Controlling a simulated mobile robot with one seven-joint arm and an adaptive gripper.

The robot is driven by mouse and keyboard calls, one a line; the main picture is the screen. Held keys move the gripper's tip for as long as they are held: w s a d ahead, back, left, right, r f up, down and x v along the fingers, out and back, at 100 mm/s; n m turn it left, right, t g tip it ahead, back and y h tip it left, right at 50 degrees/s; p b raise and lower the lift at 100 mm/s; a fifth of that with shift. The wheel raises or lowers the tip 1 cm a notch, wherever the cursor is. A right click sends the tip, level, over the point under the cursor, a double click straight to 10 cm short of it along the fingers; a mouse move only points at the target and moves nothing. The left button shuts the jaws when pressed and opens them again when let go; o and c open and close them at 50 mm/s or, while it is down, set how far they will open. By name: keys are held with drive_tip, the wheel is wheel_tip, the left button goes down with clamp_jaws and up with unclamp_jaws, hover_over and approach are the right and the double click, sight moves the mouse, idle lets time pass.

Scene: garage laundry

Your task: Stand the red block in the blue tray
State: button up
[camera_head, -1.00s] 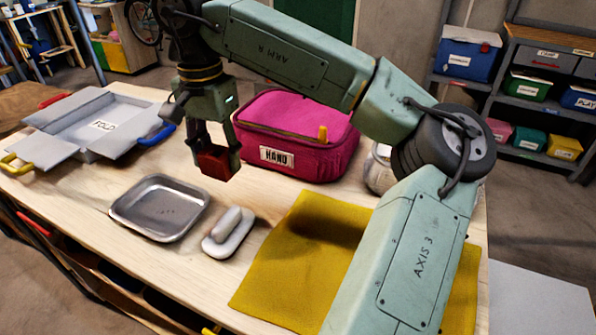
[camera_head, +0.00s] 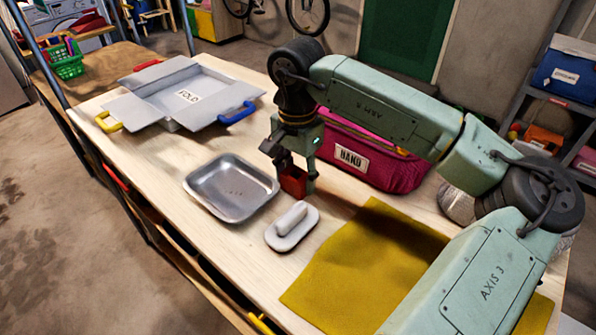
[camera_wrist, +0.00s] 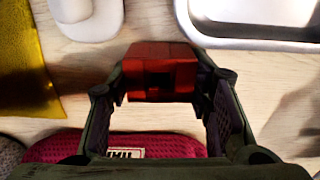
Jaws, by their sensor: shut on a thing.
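My gripper (camera_head: 294,180) is shut on the red block (camera_head: 293,184) and holds it over the wooden table, in front of the pink bag's left end. In the wrist view the red block (camera_wrist: 160,70) sits between the fingertips; how far it is above the table is hard to tell. I see no blue tray. The one tray in view is bare silver metal (camera_head: 228,209), empty, left of the block in the head view. The metal tray's edge (camera_wrist: 250,42) shows at top right in the wrist view.
A white handled object (camera_head: 291,226) lies near the metal tray. A yellow cloth (camera_head: 352,268) covers the table's front right. The pink bag (camera_head: 392,172) stands just behind my gripper. A grey box labelled FOLD (camera_head: 205,88), with open flaps and a blue handle, is farther back left.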

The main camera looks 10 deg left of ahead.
drive_tip(key=shift+f+b, duration=0.2)
drive_tip(key=shift+b, duration=0.1)
drive_tip(key=o, duration=1.1)
drive_tip(key=shift+o, duration=0.2)
